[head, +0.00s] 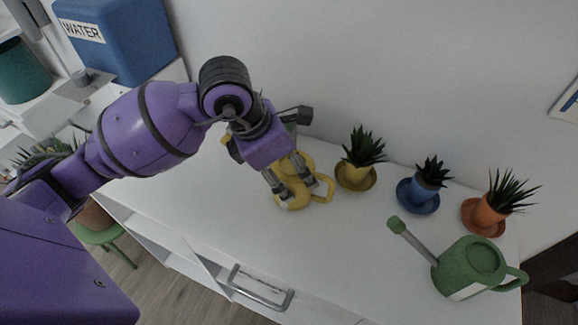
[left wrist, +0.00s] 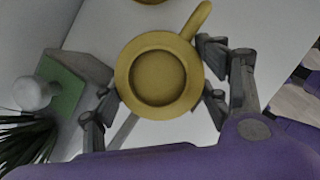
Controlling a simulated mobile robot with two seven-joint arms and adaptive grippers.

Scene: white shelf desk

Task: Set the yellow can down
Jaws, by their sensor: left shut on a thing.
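The yellow can (head: 295,196) is over the white desk (head: 240,215), with its handle toward the right. My left gripper (head: 287,180) comes down on it from above and is shut on its body. In the left wrist view the can's round yellow top (left wrist: 160,77) lies between the two fingers of my left gripper (left wrist: 158,100), with the handle at upper right. The can looks upright and very close to the desk top; I cannot tell whether its base touches. The fingers hide part of its side. My right gripper is not in view.
Potted plants in a yellow pot (head: 355,176), a blue pot (head: 420,192) and an orange pot (head: 485,214) stand along the wall on saucers. A green watering can (head: 470,265) stands at the right end. The desk between it and the yellow can is clear.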

